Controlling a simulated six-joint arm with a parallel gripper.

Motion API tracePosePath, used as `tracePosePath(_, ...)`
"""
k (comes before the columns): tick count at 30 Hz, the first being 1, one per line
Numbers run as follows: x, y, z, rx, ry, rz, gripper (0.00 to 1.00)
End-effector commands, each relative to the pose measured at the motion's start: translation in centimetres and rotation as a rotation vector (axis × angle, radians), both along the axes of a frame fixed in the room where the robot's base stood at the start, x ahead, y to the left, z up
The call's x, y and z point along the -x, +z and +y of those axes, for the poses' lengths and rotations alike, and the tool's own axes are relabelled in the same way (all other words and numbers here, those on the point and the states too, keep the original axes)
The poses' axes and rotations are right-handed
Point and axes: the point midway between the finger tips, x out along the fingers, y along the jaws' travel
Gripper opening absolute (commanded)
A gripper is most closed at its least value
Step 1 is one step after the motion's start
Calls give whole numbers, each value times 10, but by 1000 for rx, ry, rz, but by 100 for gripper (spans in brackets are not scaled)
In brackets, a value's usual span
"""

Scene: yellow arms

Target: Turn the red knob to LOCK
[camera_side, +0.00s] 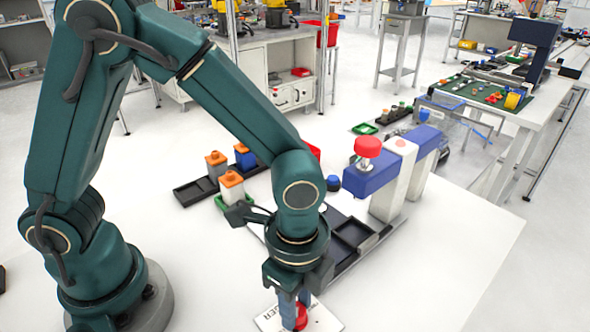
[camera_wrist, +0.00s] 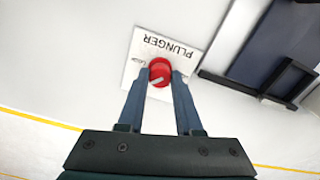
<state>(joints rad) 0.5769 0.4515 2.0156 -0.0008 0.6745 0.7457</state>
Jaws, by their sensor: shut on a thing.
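The red knob (camera_wrist: 160,72) sits on a white plate (camera_wrist: 141,84) lettered PLUNGER. The knob has a pale grey mark on its face, slanted in the wrist view. My gripper (camera_wrist: 160,80) is shut on the knob, with one blue finger on each side of it. In the side view my gripper (camera_side: 301,308) points straight down over the plate (camera_side: 270,319), and the red knob (camera_side: 301,318) shows between the fingers at the bottom edge. The small lettering near the knob is partly covered by the fingers and too small to read.
A dark tray (camera_side: 349,236) lies behind my gripper, and shows at upper right in the wrist view (camera_wrist: 284,84). A blue-and-white fixture with a red button (camera_side: 367,147) stands to the right. Orange-topped blocks (camera_side: 231,187) stand at the back left. The table's front right is clear.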

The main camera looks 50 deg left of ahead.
Motion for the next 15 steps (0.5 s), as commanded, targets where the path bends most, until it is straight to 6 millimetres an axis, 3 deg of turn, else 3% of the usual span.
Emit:
tracePosePath(9, 1, 0, 1, -4, -4, 2, 0)
tracePosePath(10, 1, 0, 1, -3, -4, 2, 45)
tracePosePath(11, 1, 0, 1, -3, -4, 2, 57)
tracePosePath(12, 0, 0, 1, -3, -4, 2, 64)
tracePosePath(15, 0, 0, 1, -2, -3, 0, 64)
